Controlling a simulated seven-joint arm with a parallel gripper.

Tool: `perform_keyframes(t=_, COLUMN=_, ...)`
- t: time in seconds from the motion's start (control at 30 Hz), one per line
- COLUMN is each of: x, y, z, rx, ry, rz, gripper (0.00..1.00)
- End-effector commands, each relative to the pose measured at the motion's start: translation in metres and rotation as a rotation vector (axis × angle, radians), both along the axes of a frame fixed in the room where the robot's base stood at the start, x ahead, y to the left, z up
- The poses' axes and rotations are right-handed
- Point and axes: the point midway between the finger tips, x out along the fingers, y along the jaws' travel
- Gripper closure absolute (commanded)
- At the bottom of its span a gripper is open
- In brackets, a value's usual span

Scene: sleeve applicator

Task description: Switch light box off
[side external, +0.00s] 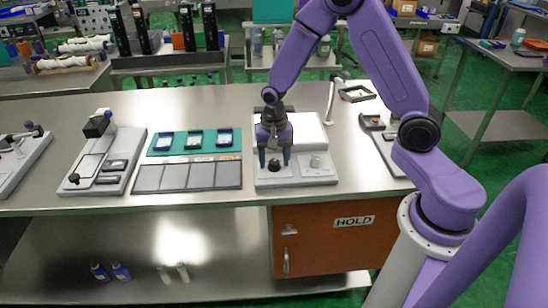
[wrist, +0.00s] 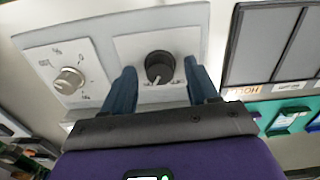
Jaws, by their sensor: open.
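The light box (side external: 325,180) is a pale grey unit on the bench with a white panel (side external: 308,132) at its back and two knobs on its front strip. The black knob (wrist: 158,66) is on the left in the side view, partly framed by my fingers; its white pointer line shows in the wrist view, but its label is too small to read. The beige knob (wrist: 68,80) has a printed dial and also shows in the side view (side external: 315,162). My gripper (side external: 273,160) points down, open, with its blue fingers on either side of the black knob. I cannot tell whether they touch it.
A row of dark grey panels (side external: 188,176) and a green tray (side external: 166,150) of small dark boxes lie left of the light box. Another grey device (side external: 110,165) stands further left, and one (side external: 385,145) stands to the right. The bench front edge is close.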

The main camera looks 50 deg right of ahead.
Motion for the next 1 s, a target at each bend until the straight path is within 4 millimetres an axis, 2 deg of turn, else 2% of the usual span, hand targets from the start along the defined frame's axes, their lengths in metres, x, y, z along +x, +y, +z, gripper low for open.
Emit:
perform_keyframes(t=0.07, x=0.0001, y=0.0000, z=0.0002, rx=0.000, ry=0.000, rz=0.000, gripper=0.41)
perform_keyframes(t=0.1, x=0.0001, y=0.0000, z=0.0002, rx=0.000, ry=0.000, rz=0.000, gripper=0.48)
perform_keyframes(t=0.17, x=0.0001, y=0.0001, z=0.0003, rx=0.000, ry=0.000, rz=0.000, gripper=0.67)
perform_keyframes(t=0.2, x=0.0001, y=0.0001, z=0.0003, rx=0.000, ry=0.000, rz=0.000, gripper=0.80)
perform_keyframes(t=0.27, x=0.0001, y=0.0001, z=0.0004, rx=0.000, ry=0.000, rz=0.000, gripper=0.98)
perform_keyframes(t=0.67, x=0.0002, y=0.0006, z=0.0007, rx=0.000, ry=0.000, rz=0.059, gripper=0.97)
perform_keyframes(t=1.0, x=0.0006, y=0.0008, z=0.0010, rx=0.000, ry=-0.001, rz=0.308, gripper=0.97)
